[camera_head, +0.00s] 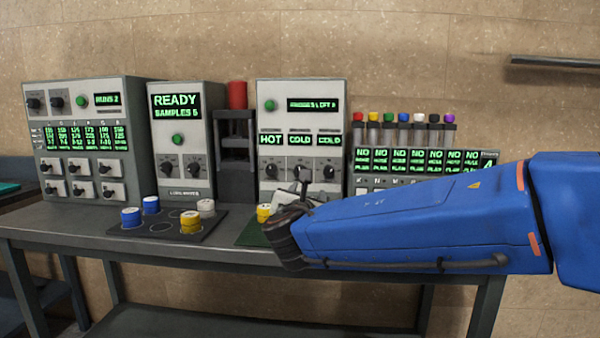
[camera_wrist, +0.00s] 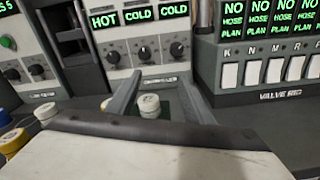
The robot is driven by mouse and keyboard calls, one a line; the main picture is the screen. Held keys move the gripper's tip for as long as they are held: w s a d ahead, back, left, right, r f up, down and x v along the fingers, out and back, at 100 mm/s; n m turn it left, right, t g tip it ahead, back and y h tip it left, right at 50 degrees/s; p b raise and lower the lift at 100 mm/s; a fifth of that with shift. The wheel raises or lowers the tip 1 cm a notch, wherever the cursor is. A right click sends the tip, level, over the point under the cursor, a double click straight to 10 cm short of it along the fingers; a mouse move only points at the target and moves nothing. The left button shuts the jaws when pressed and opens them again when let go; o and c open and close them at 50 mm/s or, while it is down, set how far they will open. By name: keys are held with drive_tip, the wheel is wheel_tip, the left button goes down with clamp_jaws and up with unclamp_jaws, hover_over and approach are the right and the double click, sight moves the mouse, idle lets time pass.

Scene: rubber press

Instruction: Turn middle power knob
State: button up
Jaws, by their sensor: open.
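The grey control box (camera_head: 300,100) has three displays reading HOT, COLD and COLD, with a black knob under each. The middle power knob (camera_wrist: 145,53) is under the middle COLD display, and its pointer looks roughly upright. The left knob (camera_wrist: 113,57) and right knob (camera_wrist: 177,49) sit on either side. In the wrist view my gripper (camera_wrist: 160,86) is open and empty, its two fingers pointing at the panel, below and in front of the middle knob. I see no contact with it.
A white-topped cylinder (camera_wrist: 149,105) stands on the table between and below the fingers. A valve rig (camera_wrist: 280,70) with white switches is to the right. A dark press (camera_head: 236,160) stands to the left, and a tray (camera_head: 160,222) holds several coloured pucks.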

drive_tip(key=w+a, duration=0.1)
drive_tip(key=w, duration=0.8)
drive_tip(key=w+a+n+y, duration=0.1)
drive_tip(key=w+a, duration=0.1)
drive_tip(key=w, duration=0.6)
drive_tip(key=shift+w+a+r+n, duration=0.25)
drive_tip(key=shift+w+r+n, duration=0.05)
drive_tip(key=shift+w+r, duration=0.05)
drive_tip(key=c, duration=1.1)
